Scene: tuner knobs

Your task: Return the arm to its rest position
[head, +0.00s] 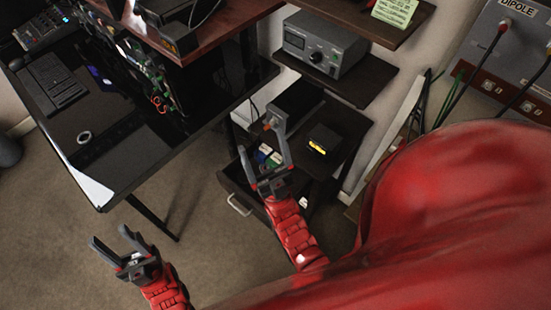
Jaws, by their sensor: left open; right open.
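My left gripper (108,236) is at the lower left in the head view, over the carpet and in front of the black desk. It is open with nothing between its fingers. My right gripper (258,140) is near the middle, open and empty, its fingers pointing up the picture. It overlaps the small drawer cabinet in the picture. The grey tuner box (326,45) sits on a dark wall shelf, up and to the right of the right gripper. Its round knob (316,57) and small display show. The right gripper is apart from the tuner.
The cabinet's open drawer (232,190) holds small items. A grey dipole panel (515,50) with cables is at upper right. Carpet (60,250) is clear at lower left.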

